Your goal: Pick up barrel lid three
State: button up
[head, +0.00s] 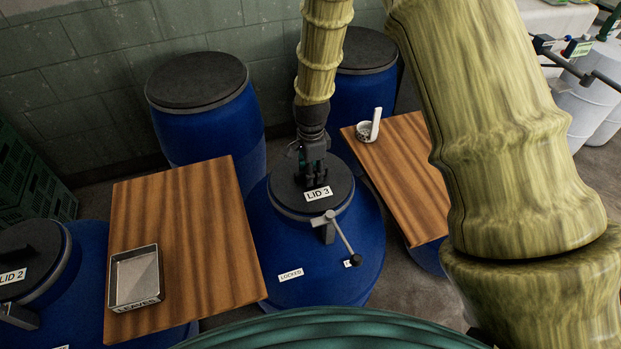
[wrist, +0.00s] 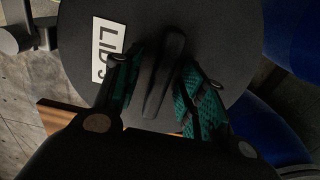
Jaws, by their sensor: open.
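Barrel lid three (head: 289,193) is a dark round lid with a white "LID 3" label, seated on a blue barrel (head: 325,280). My gripper (head: 314,178) points down over the lid, behind the label. In the wrist view the lid (wrist: 225,40) has a raised black bar handle (wrist: 166,75). My gripper (wrist: 160,90) is open, its teal-padded fingers on either side of the handle. I cannot tell whether they touch it. A metal clamp lever (head: 343,237) at the lid's front rim slants down to the right. A "LOCKED" label (head: 291,274) sits on the barrel left of the lever's end.
Wooden boards flank the barrel: the left board (head: 190,215) holds a metal "LEAVES" tray (head: 135,277), the right one (head: 405,180) a small round dish with a white block (head: 376,124). Other blue barrels stand behind (head: 210,125) and at lower left, under lid two (head: 30,250).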

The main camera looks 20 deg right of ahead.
jog(key=shift+f, duration=0.2)
dwell(0.6)
grip_shut()
